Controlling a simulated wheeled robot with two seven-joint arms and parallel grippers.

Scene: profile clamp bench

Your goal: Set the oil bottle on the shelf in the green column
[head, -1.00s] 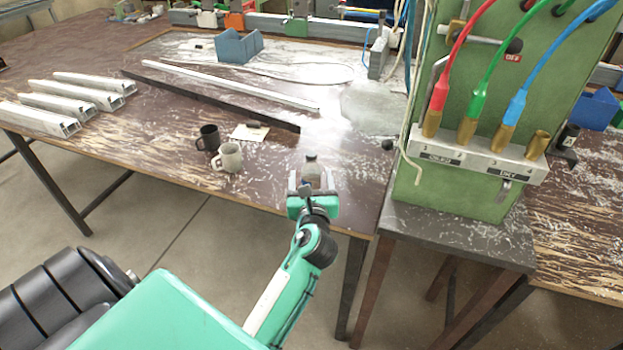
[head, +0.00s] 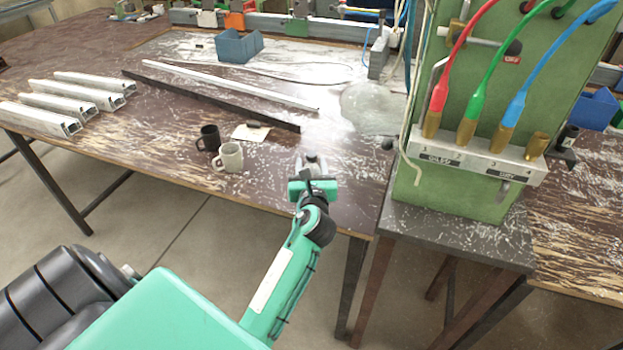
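My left gripper (head: 312,165) is over the front edge area of the brown bench. A small pale object with a dark top (head: 312,159) shows between its fingers. It may be the oil bottle, but most of it is hidden by the gripper. I cannot tell whether the fingers touch it. The green column (head: 413,190) stands to the right on a dark stand. No shelf in it can be made out clearly. My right gripper is not in view.
A black mug (head: 208,139) and a grey mug (head: 230,157) stand left of my gripper. Dark and pale bars (head: 220,103) lie behind them. Several metal profiles (head: 50,106) lie at the left. Red, green and blue hoses (head: 519,101) hang on the column's front.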

